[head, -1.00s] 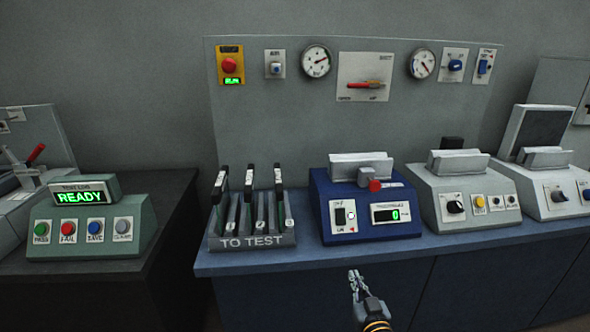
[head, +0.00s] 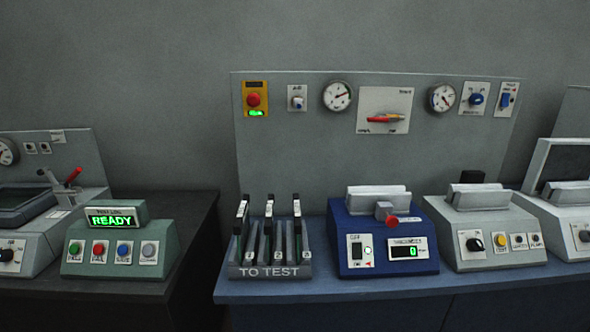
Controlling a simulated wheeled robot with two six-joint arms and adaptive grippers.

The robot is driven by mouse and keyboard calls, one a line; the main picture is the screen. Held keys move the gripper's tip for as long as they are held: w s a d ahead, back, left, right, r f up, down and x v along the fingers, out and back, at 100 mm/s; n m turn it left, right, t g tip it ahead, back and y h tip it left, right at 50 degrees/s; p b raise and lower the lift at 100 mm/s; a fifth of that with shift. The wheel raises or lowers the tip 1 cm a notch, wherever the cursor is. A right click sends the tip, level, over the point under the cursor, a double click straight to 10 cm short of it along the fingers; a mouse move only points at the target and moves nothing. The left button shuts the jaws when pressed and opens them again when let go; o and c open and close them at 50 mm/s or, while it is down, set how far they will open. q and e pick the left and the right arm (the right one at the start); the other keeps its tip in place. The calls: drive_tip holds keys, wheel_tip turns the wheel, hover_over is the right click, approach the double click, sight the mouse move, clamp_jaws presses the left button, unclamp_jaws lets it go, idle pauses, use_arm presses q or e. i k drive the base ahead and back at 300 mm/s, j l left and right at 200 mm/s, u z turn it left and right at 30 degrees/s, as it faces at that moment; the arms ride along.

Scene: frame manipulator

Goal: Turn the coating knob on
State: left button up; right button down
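Several knobs are in view, and their labels are too small to read, so I cannot tell which is the coating knob. A black knob (head: 475,244) is on the front of the grey machine (head: 484,222) at the right. Another black knob (head: 8,255) is on the machine at the far left, and a partly cut-off knob (head: 584,236) is at the right edge. Neither gripper shows in the head view.
On the blue bench (head: 350,291) stand a "TO TEST" rack (head: 268,271) and a blue machine (head: 385,235) with a red-ended lever. A green "READY" box (head: 118,250) stands on the dark bench (head: 190,215) at left. A narrow bench strip in front is clear.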

sight(473, 245)
drive_tip(key=z, duration=1.25)
